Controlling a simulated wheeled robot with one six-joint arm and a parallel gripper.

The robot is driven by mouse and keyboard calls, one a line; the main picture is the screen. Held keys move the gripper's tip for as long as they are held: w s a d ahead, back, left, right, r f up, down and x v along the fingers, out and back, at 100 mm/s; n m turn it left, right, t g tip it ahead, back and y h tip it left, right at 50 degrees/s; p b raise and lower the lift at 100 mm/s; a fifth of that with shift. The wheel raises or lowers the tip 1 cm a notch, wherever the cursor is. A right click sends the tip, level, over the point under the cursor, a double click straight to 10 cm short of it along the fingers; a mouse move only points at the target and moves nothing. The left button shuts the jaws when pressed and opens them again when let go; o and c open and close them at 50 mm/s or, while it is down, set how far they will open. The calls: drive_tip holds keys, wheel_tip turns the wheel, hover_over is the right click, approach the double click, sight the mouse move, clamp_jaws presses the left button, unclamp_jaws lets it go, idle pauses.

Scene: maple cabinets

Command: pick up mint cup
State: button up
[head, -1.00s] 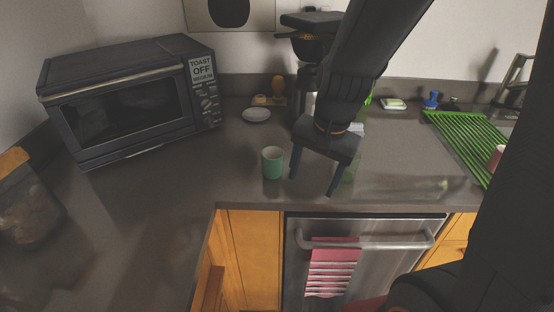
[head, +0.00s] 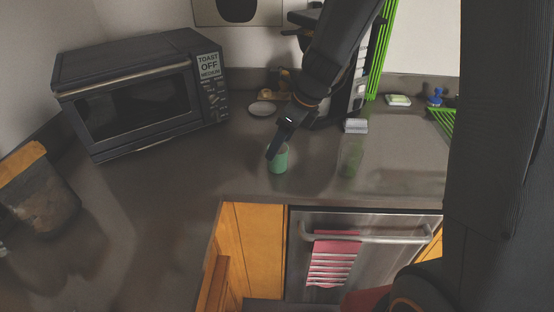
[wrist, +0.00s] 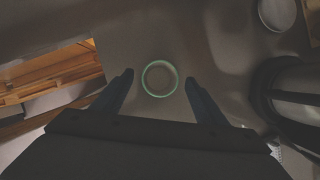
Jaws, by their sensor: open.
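The mint cup (head: 279,163) stands upright on the dark counter, near its front edge and right of the toaster oven. In the wrist view its round rim (wrist: 160,78) shows from above, with the inside visible. My gripper (head: 271,155) is at the cup's upper part in the head view, covering some of its rim. In the wrist view my gripper (wrist: 158,82) is open, with one finger on each side of the cup and a gap to each. The cup is not held.
A toaster oven (head: 140,95) stands at the left. A white dish (head: 262,109) lies behind the cup. A coffee machine (head: 345,95) stands behind my arm. A clear green glass (head: 350,160) stands to the right. The counter's front edge is close, above a dishwasher (head: 370,250).

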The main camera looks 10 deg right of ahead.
sight(279, 165)
drive_tip(key=x, duration=0.5)
drive_tip(key=shift+s+d+f, duration=0.1)
drive_tip(key=shift+s+d, duration=0.1)
drive_tip(key=shift+d, duration=0.1)
drive_tip(key=c, duration=1.3)
